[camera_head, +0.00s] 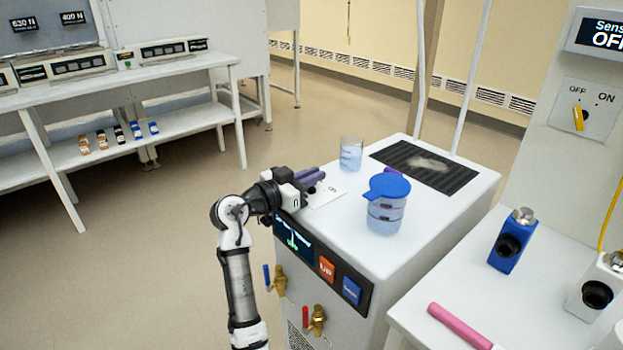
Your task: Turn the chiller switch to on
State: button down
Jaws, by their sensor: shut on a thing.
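The chiller is a white cabinet (425,235) with a dark front panel, a lit display (292,240), an orange UP button (327,268) and a blue button (351,289). A white plate (328,193) with a small dark mark lies on its top near the left edge. I take this to be the chiller switch's plate. My gripper (312,179) reaches over that edge from the left, its purple fingers at the plate. It is shut on what seems to be the switch knob. The fingers hide the knob, so I cannot tell which way it points.
A clear beaker (351,155) and a blue-lidded jar (386,207) stand close to the gripper on the cabinet. Brass valves (317,320) stick out of its front. At right are another OFF/ON switch (579,118) and a table with a blue device (512,242). Floor at left is clear.

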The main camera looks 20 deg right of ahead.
jog(key=c, duration=1.5)
grip_release()
jog(key=b+v, duration=0.2)
jog(key=v, duration=1.2)
jog(key=shift+d, duration=0.1)
jog(key=shift+r, duration=0.1)
